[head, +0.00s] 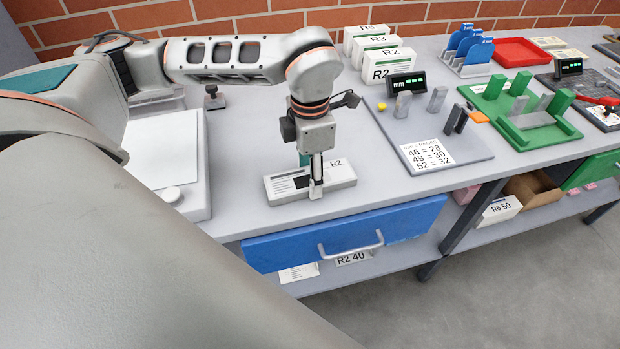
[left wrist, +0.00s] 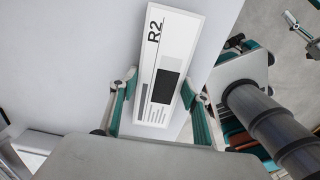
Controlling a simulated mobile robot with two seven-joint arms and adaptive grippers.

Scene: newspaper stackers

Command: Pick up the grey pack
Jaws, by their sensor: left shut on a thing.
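The pack marked R2 (head: 280,192), light grey-white with a dark patch and printed lines, lies flat near the front edge of the table. It also shows in the left wrist view (left wrist: 176,58), reaching away from between the fingers. My left gripper (head: 311,181) points down over the pack's middle and is shut on it, one finger on the near long side. In the left wrist view both teal fingers of the left gripper (left wrist: 160,104) flank the pack. Part of what may be my right gripper shows at the right edge of that view, cut off.
A white flat device (head: 166,150) stands left of the pack. Upright packs marked R5, R3 and R2 (head: 384,60) stand behind. A grey measuring board (head: 470,146) and a green fixture (head: 520,110) lie to the right. A blue drawer (head: 345,236) is below the table edge.

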